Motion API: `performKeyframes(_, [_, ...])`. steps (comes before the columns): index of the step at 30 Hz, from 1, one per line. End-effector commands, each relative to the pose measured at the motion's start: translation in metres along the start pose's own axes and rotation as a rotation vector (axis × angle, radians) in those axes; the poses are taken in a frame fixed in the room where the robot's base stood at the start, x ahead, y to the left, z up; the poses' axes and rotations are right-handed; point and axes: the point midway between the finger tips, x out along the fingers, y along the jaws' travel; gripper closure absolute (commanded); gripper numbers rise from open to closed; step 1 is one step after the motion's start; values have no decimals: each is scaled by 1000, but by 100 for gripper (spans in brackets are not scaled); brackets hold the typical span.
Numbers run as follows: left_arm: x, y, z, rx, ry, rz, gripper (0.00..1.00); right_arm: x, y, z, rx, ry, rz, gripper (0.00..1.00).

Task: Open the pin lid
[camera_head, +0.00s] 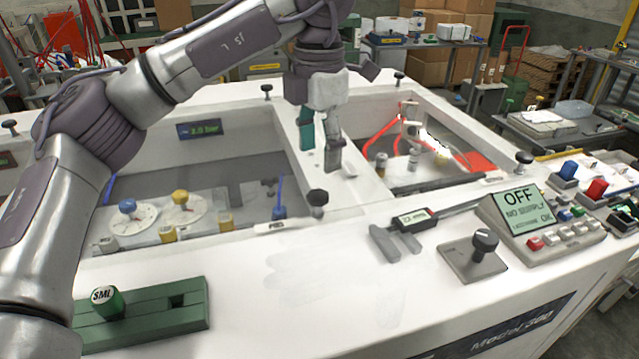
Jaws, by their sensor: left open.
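A white machine (300,285) with two sunken compartments fills the middle of the view. The left compartment (225,170) holds dials and small yellow parts under what looks like a clear lid. A black knob (317,198) stands at its front right corner beside a small white label (277,226). I cannot tell for certain which cover is the pin lid. My left gripper (320,143) points down over the white divider between the compartments, above and behind that knob. Its fingers are apart, with nothing seen between them. My right gripper is not in view.
The right compartment (410,150) holds red tubing. In front are a green block with a green SML knob (106,302), a caliper (413,219), a black-knobbed lever plate (472,256) and an OFF display (519,210). The front middle surface is clear.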

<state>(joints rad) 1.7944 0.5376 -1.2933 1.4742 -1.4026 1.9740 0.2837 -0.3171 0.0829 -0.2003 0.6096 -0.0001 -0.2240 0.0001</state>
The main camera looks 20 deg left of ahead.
Motion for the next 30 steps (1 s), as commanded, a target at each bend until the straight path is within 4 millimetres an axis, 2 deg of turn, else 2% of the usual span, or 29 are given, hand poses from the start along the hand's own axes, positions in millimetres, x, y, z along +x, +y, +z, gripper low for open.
performKeyframes(7, [48, 0, -1, 0, 4, -1, 37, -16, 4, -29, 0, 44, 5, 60])
performKeyframes(12, [69, 0, 0, -2, 1, 0, 37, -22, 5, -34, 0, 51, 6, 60])
performKeyframes(17, [77, 0, 0, -1, 0, 0, 37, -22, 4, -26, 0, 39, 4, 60])
performKeyframes(24, [78, 0, 0, -1, -1, 1, 37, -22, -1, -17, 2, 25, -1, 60])
performKeyframes(26, [78, 0, 0, -1, -1, 1, 45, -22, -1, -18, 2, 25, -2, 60])
performKeyframes(30, [78, 0, 0, -1, 0, 1, 68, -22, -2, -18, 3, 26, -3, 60])
